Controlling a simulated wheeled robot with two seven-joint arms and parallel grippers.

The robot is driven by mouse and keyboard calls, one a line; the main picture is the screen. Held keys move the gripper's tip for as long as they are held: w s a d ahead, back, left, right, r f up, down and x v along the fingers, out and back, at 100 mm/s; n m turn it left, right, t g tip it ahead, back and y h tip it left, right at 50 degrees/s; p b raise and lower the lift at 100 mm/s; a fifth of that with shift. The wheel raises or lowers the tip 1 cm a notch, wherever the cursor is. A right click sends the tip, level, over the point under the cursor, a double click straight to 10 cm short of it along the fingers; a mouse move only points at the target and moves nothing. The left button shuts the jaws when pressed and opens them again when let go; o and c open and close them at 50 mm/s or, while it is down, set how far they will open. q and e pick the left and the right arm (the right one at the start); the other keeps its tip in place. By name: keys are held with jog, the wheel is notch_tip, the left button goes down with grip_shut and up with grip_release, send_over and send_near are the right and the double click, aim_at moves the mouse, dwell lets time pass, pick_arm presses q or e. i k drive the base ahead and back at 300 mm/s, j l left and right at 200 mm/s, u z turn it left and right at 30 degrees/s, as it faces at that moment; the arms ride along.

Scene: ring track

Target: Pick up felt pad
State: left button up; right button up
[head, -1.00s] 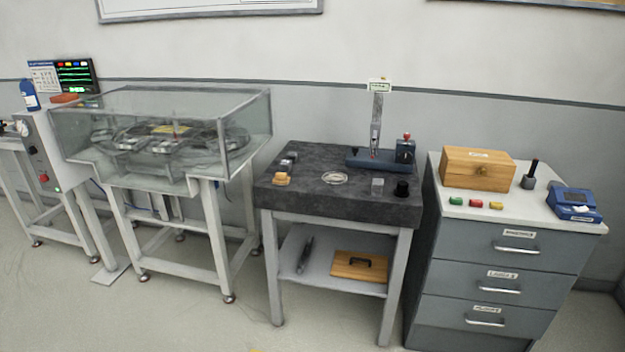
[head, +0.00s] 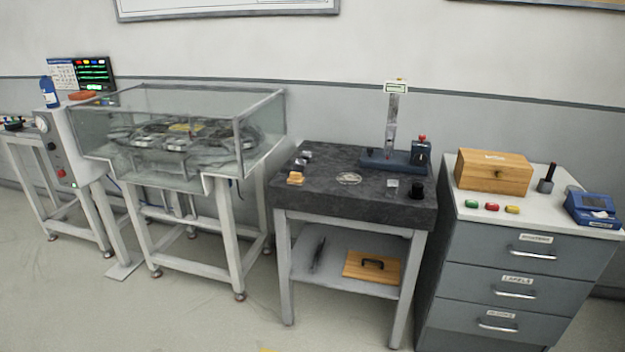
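I cannot tell for certain which thing is the felt pad. A small tan block or pad (head: 295,178) lies at the left edge of the dark stone-topped table (head: 325,200). A flat orange-red piece (head: 82,95) lies on top of the grey console (head: 72,125) at the far left, by the blue bottle (head: 48,92). Either is too small to identify by its material. Neither of my grippers is in view.
A glass-walled case (head: 180,150) on a white frame stands left of the stone table. A drawer cabinet (head: 530,262) stands right, bearing a wooden box (head: 493,172). A gauge stand (head: 395,160) is at the stone table's back. The floor (head: 190,325) in front is clear.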

aim_at(294, 178)
jog(key=i+l, duration=0.2)
jog(key=i, duration=0.35)
jog(key=i+l, duration=0.15)
jog(key=i, duration=0.4)
